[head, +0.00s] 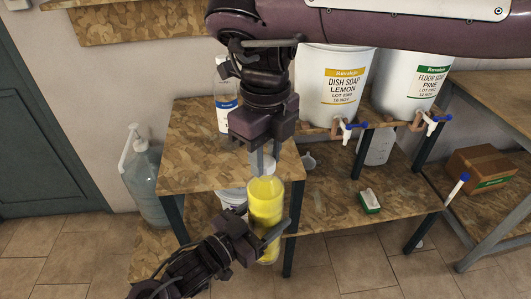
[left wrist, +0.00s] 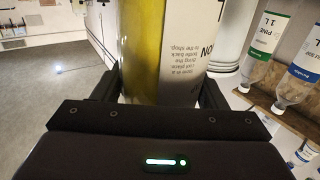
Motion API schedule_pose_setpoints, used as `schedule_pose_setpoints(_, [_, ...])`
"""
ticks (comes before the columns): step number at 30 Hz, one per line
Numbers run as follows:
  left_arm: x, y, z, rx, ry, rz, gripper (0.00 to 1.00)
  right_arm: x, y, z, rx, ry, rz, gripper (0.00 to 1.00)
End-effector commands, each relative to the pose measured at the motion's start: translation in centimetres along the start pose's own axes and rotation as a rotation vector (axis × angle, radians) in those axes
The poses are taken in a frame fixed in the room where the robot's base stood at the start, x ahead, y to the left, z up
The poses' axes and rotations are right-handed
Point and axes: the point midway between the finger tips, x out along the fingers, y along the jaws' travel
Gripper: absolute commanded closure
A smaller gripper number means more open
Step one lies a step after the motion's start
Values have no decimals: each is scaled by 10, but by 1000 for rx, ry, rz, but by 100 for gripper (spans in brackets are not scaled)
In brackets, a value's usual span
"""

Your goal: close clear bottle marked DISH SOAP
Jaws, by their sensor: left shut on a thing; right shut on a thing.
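A clear bottle (head: 265,205) filled with yellow liquid is held upright in front of the shelf's edge. My left gripper (head: 262,240) is shut around its lower body. In the left wrist view the bottle (left wrist: 145,50) stands between the fingers, with a printed white label that reads upside down and is partly cut off. My right gripper (head: 262,160) comes down from above and is shut at the bottle's top. Its fingers hide the cap and neck, so I cannot tell how the cap sits.
Two white drums, dish soap lemon (head: 334,88) and floor soap pine (head: 412,82), stand behind with blue-handled taps. A blue-labelled bottle (head: 224,110) stands behind my right gripper. A green brush (head: 369,201) lies on the lower shelf. A pump bottle (head: 148,185) stands left.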

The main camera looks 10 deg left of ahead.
Motion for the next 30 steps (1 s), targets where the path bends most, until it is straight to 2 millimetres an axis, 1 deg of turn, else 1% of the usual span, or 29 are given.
schedule_pose_setpoints(1, [0, 1, -5, 3, 12, 4, 98, 0, -1, 1, 121, -3, 3, 98])
schedule_pose_setpoints(3, [0, 1, -5, 4, 12, 4, 98, 0, -1, 1, 301, -3, 3, 98])
schedule_pose_setpoints(21, [0, 2, -5, 5, 12, 7, 98, 0, -2, 2, 1679, -6, 3, 98])
schedule_pose_setpoints(25, [0, 3, -5, 5, 12, 7, 98, 0, -2, 2, 1911, -7, 5, 98])
schedule_pose_setpoints(26, [0, 3, -5, 6, 12, 8, 98, 0, -2, 2, 1933, -7, 5, 98])
schedule_pose_setpoints(30, [0, 3, -5, 6, 12, 8, 98, 0, -2, 2, 1922, -7, 5, 98])
